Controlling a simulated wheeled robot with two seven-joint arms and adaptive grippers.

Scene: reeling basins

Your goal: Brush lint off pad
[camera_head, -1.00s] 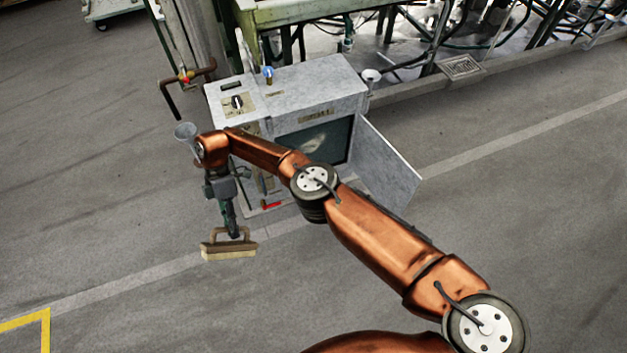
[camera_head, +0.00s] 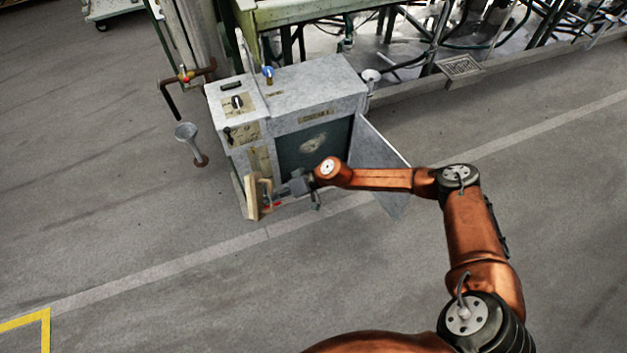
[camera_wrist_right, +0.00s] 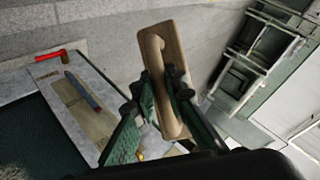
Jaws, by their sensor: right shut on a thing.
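A wooden brush (camera_head: 252,197) with a bow handle is in my right gripper (camera_head: 273,190), just in front of the cabinet's left front. In the right wrist view the two green fingers of this gripper (camera_wrist_right: 163,92) are closed on the handle of the brush (camera_wrist_right: 172,32). The dark green pad (camera_head: 292,158) shows in the cabinet's open front, up and right of the gripper. A pale lint patch (camera_head: 313,144) lies on it. My right forearm passes below the pad. Part of a dark green surface shows in the wrist view. My left gripper is not in view.
The grey cabinet (camera_head: 320,82) has its door (camera_head: 368,150) swung open on the right, close to my right arm. A grey funnel (camera_head: 187,132) on a pipe stands left of the cabinet. A red-handled part (camera_wrist_right: 50,55) sits on the cabinet front. The floor in front is clear.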

